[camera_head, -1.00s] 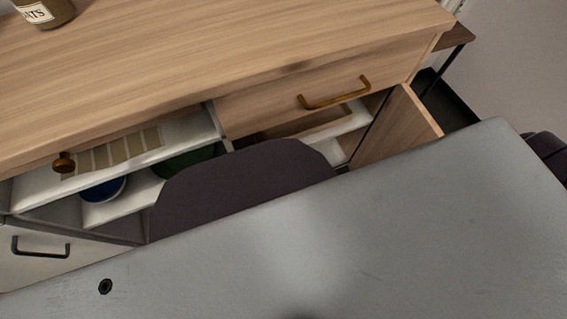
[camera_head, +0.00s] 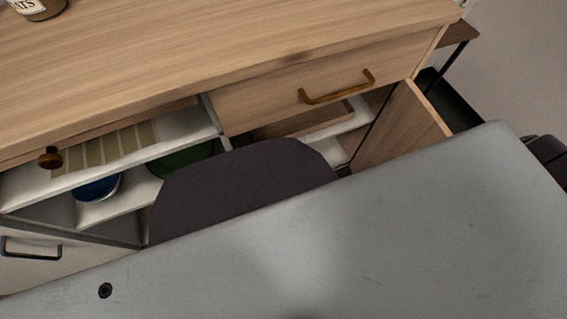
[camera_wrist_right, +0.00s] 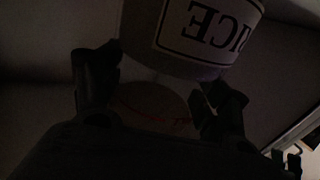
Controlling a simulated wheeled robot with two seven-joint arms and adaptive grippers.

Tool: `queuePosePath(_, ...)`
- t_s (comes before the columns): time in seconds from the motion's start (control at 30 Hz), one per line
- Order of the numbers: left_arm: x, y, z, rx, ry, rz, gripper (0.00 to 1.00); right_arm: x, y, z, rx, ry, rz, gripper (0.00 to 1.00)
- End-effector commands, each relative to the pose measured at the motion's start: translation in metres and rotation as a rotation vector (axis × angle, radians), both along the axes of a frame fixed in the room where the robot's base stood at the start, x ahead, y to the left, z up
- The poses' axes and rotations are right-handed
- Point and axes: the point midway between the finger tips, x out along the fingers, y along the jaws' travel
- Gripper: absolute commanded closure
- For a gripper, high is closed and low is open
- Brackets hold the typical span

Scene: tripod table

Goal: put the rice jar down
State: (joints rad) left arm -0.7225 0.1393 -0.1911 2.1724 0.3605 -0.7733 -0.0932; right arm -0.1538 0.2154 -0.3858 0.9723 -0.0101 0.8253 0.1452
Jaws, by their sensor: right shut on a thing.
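In the right wrist view, the rice jar (camera_wrist_right: 205,28) is a pale jar with a dark-framed label; part of the word "RICE" reads upside down. My right gripper (camera_wrist_right: 160,92) is shut on the jar, one dark finger on each side of it. The picture is very dark, and the jar's far end is cut off by the frame's top edge. What lies beneath the jar cannot be told.
A wooden counter (camera_head: 240,50) spans the head view, its visible top mostly clear. An oats jar (camera_head: 40,9) stands at its far left. Below are a drawer handle (camera_head: 338,89), open shelves with a blue bowl (camera_head: 97,190), and an open cabinet door (camera_head: 402,132) at right.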

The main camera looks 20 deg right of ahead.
Motion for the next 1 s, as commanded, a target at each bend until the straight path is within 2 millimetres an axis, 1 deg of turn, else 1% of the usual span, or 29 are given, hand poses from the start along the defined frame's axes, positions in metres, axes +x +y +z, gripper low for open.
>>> queuePosePath(0.23, 0.0016, 0.0000, 0.0040, -0.001, -0.007, -0.001, 0.69, 0.0012, 0.0004, 0.0021, 0.002, -0.005, 0.000, 0.70)
queuePosePath(0.43, 0.0018, 0.0001, 0.0051, 0.001, -0.008, -0.002, 0.69, 0.0013, 0.0006, -0.0007, 0.002, -0.004, 0.000, 0.70)
queuePosePath(0.47, 0.0017, 0.0001, 0.0050, 0.001, -0.008, -0.002, 0.69, -0.0001, 0.0002, -0.0023, 0.000, 0.001, 0.000, 0.20)
queuePosePath(0.6, 0.0016, 0.0003, 0.0049, 0.001, -0.007, -0.002, 0.69, -0.0002, 0.0001, -0.0022, 0.000, 0.001, 0.000, 0.03)
queuePosePath(1.0, 0.0012, 0.0004, 0.0038, 0.001, -0.004, -0.002, 0.69, -0.0001, 0.0000, -0.0020, 0.000, 0.000, 0.000, 0.03)
